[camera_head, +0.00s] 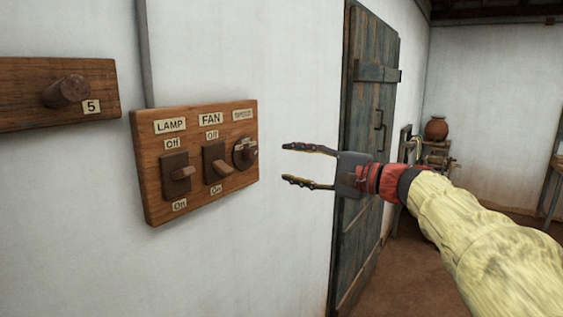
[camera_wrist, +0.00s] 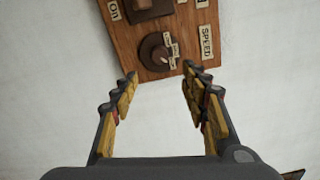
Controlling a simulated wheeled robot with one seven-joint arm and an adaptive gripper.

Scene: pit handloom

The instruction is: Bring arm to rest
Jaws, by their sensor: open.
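My gripper (camera_head: 308,165) is open and empty, held out in front of the white wall. It points left toward a wooden switch board and is apart from it. In the wrist view my gripper (camera_wrist: 157,98) shows its two fingers spread, with nothing between them. The switch board (camera_head: 217,194) carries a lamp switch (camera_head: 177,175), a fan switch (camera_head: 216,163) and a round knob (camera_head: 245,152). The knob also shows beyond the fingertips in the wrist view (camera_wrist: 158,52), beside a label reading SPEED.
A wooden board with a peg (camera_head: 68,91) and a label 5 is on the wall at left. A weathered door (camera_head: 367,130) stands behind my gripper. A clay pot (camera_head: 436,128) sits on a stand farther back. Brown floor is open at lower right.

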